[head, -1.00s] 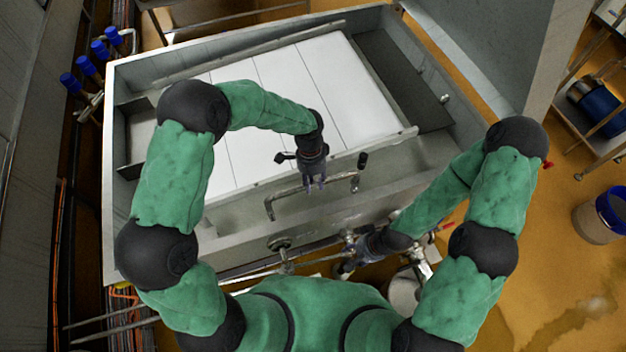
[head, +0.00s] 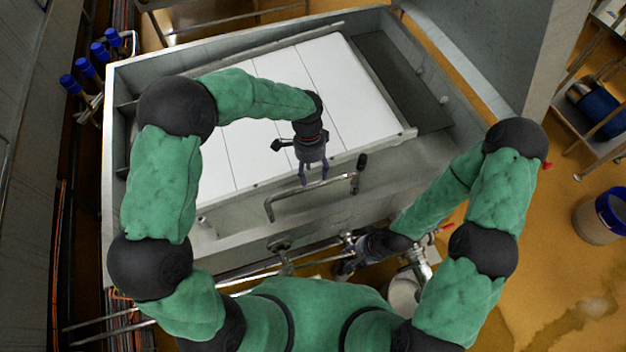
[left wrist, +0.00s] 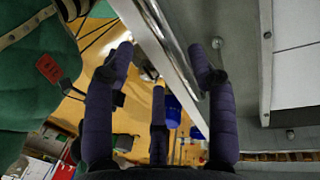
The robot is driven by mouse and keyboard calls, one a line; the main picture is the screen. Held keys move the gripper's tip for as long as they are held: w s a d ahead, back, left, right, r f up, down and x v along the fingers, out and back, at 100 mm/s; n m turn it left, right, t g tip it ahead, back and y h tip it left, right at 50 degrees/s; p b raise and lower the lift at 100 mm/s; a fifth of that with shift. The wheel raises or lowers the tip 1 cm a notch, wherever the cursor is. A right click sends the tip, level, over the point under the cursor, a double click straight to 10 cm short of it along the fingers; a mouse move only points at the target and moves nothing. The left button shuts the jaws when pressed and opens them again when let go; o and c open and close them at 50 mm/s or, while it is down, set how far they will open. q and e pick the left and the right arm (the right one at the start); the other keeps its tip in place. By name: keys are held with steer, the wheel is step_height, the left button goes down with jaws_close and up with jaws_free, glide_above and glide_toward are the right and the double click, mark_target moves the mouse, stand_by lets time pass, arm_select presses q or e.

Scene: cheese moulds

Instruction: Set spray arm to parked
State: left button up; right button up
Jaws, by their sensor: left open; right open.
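The spray arm (head: 290,194) is a bent metal pipe with a black-capped end, at the front side of the steel vat. My left gripper (head: 314,178) is open, just above the pipe's long straight section, with its fingers pointing down towards it. In the left wrist view a shiny metal bar (left wrist: 170,50) runs diagonally between the open fingers of the left gripper (left wrist: 163,60). I cannot tell whether the fingers touch it. My right gripper (head: 345,268) is open, low in front of the vat near the pipework, and its fingers are hard to make out.
The vat's rim (head: 150,62) surrounds white panels (head: 320,75). Pipes and a red-handled valve (head: 447,228) sit in front of the vat, close to my right gripper. A blue-topped bucket (head: 603,215) stands on the open floor at right.

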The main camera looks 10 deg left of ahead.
arm_select(q)
step_height(320, 180, up, 6)
steer(key=w, duration=0.1)
steer(key=shift+a, duration=0.2)
stand_by(0.5)
